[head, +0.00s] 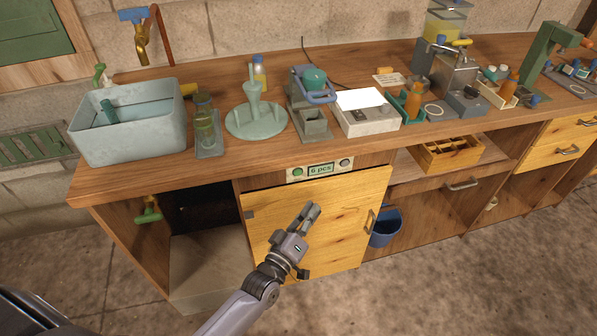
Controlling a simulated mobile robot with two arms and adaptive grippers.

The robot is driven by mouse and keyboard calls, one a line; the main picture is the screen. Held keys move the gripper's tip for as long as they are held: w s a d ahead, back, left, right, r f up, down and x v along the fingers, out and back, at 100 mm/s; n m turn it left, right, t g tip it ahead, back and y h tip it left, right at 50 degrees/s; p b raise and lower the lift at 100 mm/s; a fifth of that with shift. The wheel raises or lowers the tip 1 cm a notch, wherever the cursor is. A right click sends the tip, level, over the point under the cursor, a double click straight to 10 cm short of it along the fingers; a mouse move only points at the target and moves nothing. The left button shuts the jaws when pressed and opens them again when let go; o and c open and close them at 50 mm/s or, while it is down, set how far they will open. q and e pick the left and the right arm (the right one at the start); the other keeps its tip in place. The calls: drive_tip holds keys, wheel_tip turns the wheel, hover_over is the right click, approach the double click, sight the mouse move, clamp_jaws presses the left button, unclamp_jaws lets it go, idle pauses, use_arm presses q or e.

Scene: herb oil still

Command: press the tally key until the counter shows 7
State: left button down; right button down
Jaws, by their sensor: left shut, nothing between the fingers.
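The tally counter (320,169) is a small panel on the bench's front edge, above the yellow cabinet door. Its display reads "6 pcs". A green round key (297,172) is at its left end and a grey round key (345,163) at its right end. My left gripper (311,210) is shut and empty. In the picture it lies below the counter, in front of the yellow door, with its fingers pointing up; it appears apart from the keys. My right gripper is not in view.
The yellow door (340,218) stands below the counter, beside an open dark compartment (205,205). The wooden worktop carries a grey-blue basin (130,135), a pale green stand (255,120) and a white-topped device (365,112). A blue bucket (385,228) is right of the door.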

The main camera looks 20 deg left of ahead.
sight(298, 173)
use_arm(q)
drive_tip(key=shift+w+a+b, duration=0.65)
drive_tip(key=shift+w+a, duration=0.2)
drive_tip(key=shift+w, duration=0.35)
drive_tip(key=shift+w+a+b, duration=0.6)
drive_tip(key=shift+w+a, duration=0.2)
drive_tip(key=shift+w, duration=0.45)
drive_tip(key=shift+w+a+b, duration=0.65)
drive_tip(key=shift+w+a, duration=0.2)
drive_tip(key=shift+w, duration=0.35)
drive_tip(key=shift+w, duration=0.1)
drive_tip(key=shift+w+a, duration=0.25)
drive_tip(key=shift+w+a+b, duration=0.2)
drive_tip(key=shift+w+b, duration=0.1)
drive_tip(key=shift+s, duration=0.1)
drive_tip(key=shift+s+d+p, duration=0.45)
drive_tip(key=shift+s+p, duration=0.05)
drive_tip(key=shift+s, duration=0.1)
